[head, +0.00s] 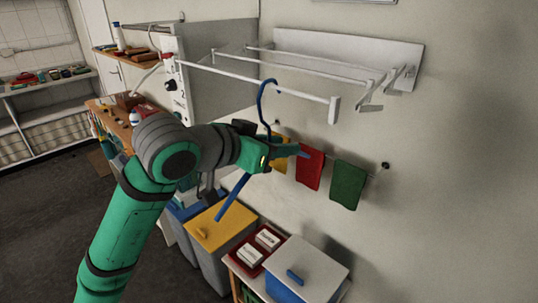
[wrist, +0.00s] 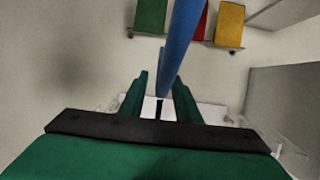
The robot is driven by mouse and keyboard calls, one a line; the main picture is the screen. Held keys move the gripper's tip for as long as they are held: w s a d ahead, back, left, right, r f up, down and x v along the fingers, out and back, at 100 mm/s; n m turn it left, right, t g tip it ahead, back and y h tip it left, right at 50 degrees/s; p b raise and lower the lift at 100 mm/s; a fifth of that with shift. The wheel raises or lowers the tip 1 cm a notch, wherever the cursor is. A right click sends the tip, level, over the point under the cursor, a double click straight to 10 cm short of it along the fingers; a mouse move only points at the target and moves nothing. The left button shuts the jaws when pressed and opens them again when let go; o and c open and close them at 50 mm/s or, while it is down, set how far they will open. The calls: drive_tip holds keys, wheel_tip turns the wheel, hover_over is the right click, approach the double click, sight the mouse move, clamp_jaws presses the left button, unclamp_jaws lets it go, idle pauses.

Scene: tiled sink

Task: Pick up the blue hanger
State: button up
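The blue hanger (head: 233,196) hangs with its hook at the front white rail (head: 290,91) of the wall rack. Its middle is partly hidden by my gripper (head: 288,150) in the head view. In the wrist view, a blue bar of the hanger (wrist: 181,45) runs down from the top edge toward the space between the fingers of my gripper (wrist: 160,92). The green fingers stand apart, with a gap visible on both sides of the bar. I see no firm contact.
Red (head: 310,168) and green (head: 348,185) cloths hang on the wall behind, beside a yellow one (head: 279,160). Below are a yellow-lidded bin (head: 215,228), a red tray (head: 247,254) and a white-lidded box (head: 310,265). A grey cabinet (head: 225,65) stands left of the rack.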

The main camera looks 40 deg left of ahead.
clamp_jaws()
idle(0.3)
